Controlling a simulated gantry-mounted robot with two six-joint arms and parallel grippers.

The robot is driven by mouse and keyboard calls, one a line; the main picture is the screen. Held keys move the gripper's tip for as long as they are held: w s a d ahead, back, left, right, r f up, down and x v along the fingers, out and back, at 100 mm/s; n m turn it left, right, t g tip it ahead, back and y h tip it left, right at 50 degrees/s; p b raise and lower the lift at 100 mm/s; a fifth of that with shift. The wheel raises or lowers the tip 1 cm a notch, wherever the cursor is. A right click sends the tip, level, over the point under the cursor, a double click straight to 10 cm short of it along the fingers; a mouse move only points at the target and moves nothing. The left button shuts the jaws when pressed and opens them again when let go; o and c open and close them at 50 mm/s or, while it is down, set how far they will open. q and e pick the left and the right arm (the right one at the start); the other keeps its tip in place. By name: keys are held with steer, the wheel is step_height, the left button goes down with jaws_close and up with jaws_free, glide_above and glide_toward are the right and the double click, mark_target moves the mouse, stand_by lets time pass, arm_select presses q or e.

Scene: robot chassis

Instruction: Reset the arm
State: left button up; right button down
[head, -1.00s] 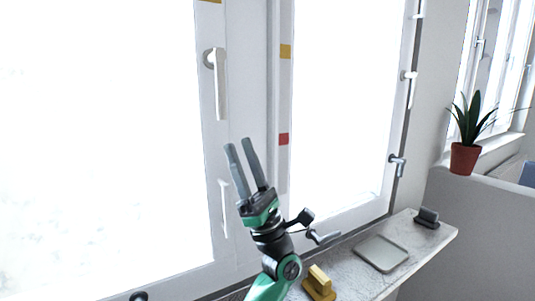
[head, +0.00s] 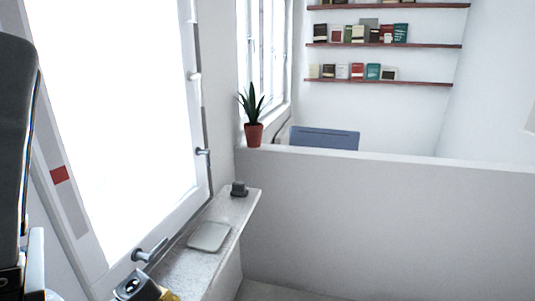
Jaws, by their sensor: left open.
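My left gripper (head: 18,150) shows as a large dark shape, close to the camera, at the left edge of the head view. Much of it is cut off by the frame, so its fingertips cannot be made out clearly. It is open, and I see nothing held in it. It stands in front of the window's left side. My right gripper is not in view.
A narrow sill (head: 190,268) runs below the window, with a pale tray (head: 209,236), a small dark object (head: 239,188) and a yellow object (head: 166,294). A window handle (head: 150,250) juts out above it. A potted plant (head: 253,133) stands on the low wall (head: 380,220).

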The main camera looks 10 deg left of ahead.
arm_select(q)
steer(key=w+f+m+g+y, duration=0.2)
steer(key=w+f+g, duration=0.1)
steer(key=w+f, duration=0.1)
step_height(320, 180, up, 38)
steer(key=m+g+p, duration=0.1)
steer(key=p, duration=3.7)
steer(key=shift+w+a+f, duration=0.15)
steer(key=shift+w+f, duration=0.1)
steer(key=shift+w, duration=0.2)
